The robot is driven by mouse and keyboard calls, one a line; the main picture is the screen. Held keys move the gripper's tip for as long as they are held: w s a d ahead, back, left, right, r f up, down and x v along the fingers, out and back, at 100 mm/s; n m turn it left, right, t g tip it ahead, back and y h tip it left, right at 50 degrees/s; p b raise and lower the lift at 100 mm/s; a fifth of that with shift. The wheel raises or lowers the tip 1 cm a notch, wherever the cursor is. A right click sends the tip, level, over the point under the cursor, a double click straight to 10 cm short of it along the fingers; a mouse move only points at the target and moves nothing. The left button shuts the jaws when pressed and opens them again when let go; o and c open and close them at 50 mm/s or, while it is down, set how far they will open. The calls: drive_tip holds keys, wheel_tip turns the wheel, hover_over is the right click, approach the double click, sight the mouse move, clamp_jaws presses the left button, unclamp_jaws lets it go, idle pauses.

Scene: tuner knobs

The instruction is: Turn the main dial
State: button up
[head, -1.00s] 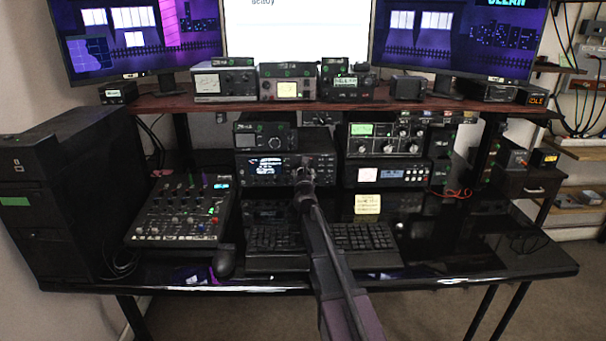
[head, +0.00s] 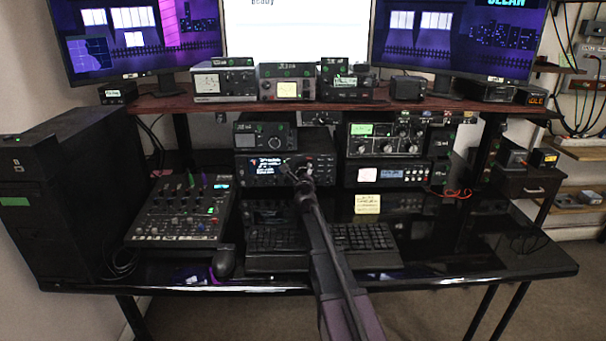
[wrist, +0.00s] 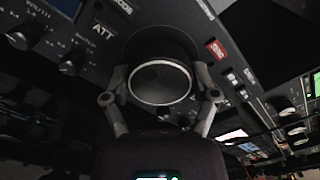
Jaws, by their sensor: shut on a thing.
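The main dial (wrist: 160,88) is a large round black knob with a pale rim, in the middle of the wrist view. My gripper (wrist: 161,78) has one finger on each side of it, shut on its sides. In the head view my gripper (head: 301,172) reaches the front of the black radio (head: 322,165) on the desk and hides the dial there. The radio's lit display (head: 264,167) is just left of my gripper.
Another radio (head: 262,136) rests on top. A keyboard (head: 275,240) lies below my arm, with a mixer (head: 183,210) to the left. A shelf (head: 160,104) is above.

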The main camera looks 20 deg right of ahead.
drive_tip(key=shift+w+n, duration=0.15)
drive_tip(key=shift+n, duration=0.35)
drive_tip(key=o, duration=1)
drive_tip(key=shift+v, duration=6.1)
